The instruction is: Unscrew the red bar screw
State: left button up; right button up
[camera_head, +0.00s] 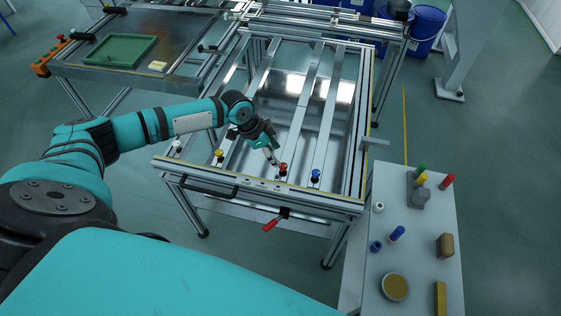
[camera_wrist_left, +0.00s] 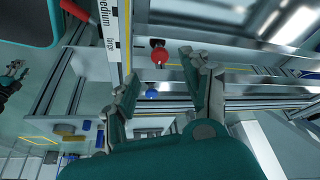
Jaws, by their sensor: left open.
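The red bar screw (camera_head: 283,168) stands on the front rail of the metal panel fixture (camera_head: 262,188), between a yellow screw (camera_head: 219,155) and a blue screw (camera_head: 315,175). My left gripper (camera_head: 273,157) is just left of and behind the red screw, pointing down toward the rail. In the left wrist view the red knob (camera_wrist_left: 160,56) shows between and beyond the open fingertips (camera_wrist_left: 158,70), with no visible contact. The blue knob (camera_wrist_left: 152,94) also shows between the fingers, lower in the picture.
A white screw (camera_head: 177,147) stands at the rail's left end. A red-handled clamp (camera_head: 271,224) sticks out below the rail. A side table (camera_head: 415,250) at right holds several small parts. A green tray (camera_head: 119,49) lies on the back left bench.

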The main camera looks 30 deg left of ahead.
aim_at(283, 165)
pick_arm(q)
jog(key=x, duration=0.6)
jog(key=shift+w, duration=0.1)
jog(key=shift+c, duration=0.3)
grip_shut()
